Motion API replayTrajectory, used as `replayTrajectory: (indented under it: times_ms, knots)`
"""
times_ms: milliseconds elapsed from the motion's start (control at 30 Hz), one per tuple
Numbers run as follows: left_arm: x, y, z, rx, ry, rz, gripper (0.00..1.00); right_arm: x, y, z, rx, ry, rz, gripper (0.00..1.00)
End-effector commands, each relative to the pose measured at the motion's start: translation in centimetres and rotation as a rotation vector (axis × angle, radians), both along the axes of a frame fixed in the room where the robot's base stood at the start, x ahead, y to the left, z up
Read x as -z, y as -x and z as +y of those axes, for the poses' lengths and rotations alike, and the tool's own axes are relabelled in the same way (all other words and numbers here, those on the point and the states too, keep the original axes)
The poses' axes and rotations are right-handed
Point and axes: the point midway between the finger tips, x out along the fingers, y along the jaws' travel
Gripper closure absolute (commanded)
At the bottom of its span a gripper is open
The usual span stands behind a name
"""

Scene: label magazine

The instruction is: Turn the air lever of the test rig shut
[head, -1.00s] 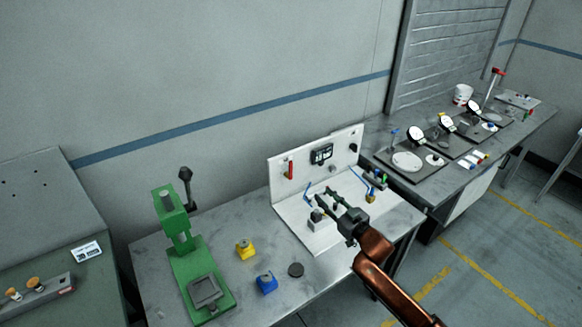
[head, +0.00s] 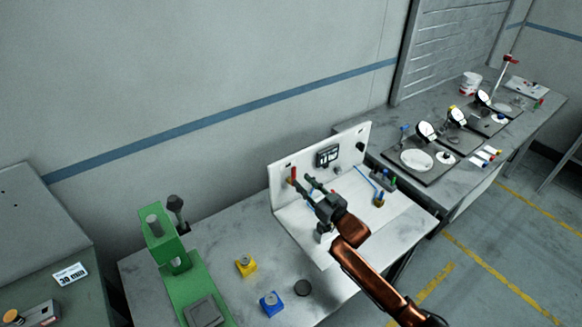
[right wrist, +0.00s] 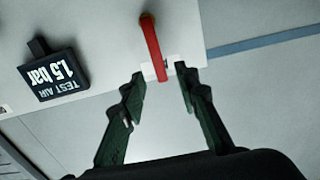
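The test rig (head: 352,148) is a white L-shaped board on the near table. Its red air lever (head: 293,174) is on the left part of the upright panel and stands about upright. The lever also shows in the right wrist view (right wrist: 152,45), long and thin, with one end near a small white mount. My right gripper (head: 304,179) is close in front of the panel by the lever. In the right wrist view its dark green fingers (right wrist: 160,75) are apart, either side of the lever's near end, with gaps visible. Contact is not seen. My left gripper is out of view.
A blue hose (head: 366,180) and small fittings are right of my gripper. A green press (head: 170,255), a yellow block (head: 245,264) and a blue block (head: 271,304) stand left.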

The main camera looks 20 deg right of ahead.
Motion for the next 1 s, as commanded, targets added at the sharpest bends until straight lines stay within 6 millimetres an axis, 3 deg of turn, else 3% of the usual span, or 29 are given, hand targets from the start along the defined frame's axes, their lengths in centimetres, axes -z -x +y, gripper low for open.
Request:
replayTrajectory:
  times_ms: [333, 533, 833, 1000]
  knots:
    - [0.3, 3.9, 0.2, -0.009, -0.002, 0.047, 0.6, -0.1, -4.7, 1.3, 0.007, 0.0, -0.001, 0.71]
    - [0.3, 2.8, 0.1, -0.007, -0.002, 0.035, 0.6, 0.0, -6.4, 2.0, 0.006, 0.001, 0.0, 0.71]
    - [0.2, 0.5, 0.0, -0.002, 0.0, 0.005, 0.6, 0.0, -6.8, 2.2, 0.003, 0.001, 0.0, 0.71]
    - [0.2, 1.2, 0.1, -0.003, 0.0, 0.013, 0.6, 0.0, -6.8, 2.3, 0.003, 0.001, 0.0, 0.81]
